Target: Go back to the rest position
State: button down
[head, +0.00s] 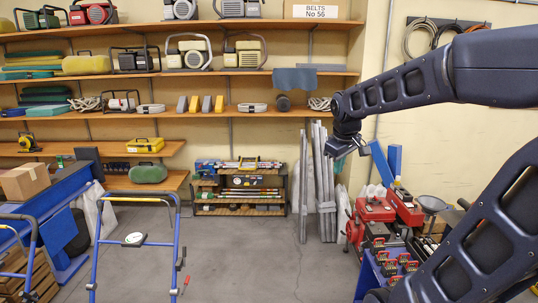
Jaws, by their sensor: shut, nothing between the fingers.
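My dark arm reaches in from the right side of the head view. Its end bends down, and my gripper (361,149) hangs in the air in front of the grey upright bars. It is small and dark here, and it is shut with nothing held. No other object of the task is in view.
Wall shelves (240,113) with machines fill the left and middle. Grey bars (325,190) lean by a low rack (239,190). Red machines (375,213) and a blue bench (371,283) with small red-and-black items stand below my arm. A blue frame (137,242) stands left. The middle floor is clear.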

jog(key=s+d+f+m, duration=0.1)
jog(key=s+d+m, duration=0.2)
jog(key=s, duration=0.3)
jog(key=s+d+f+m, duration=0.2)
jog(key=s+d+m, duration=0.1)
jog(key=s, duration=0.3)
jog(key=shift+d+m+t, duration=0.25)
jog(key=shift+m+t, duration=0.15)
jog(key=shift+m, duration=0.3)
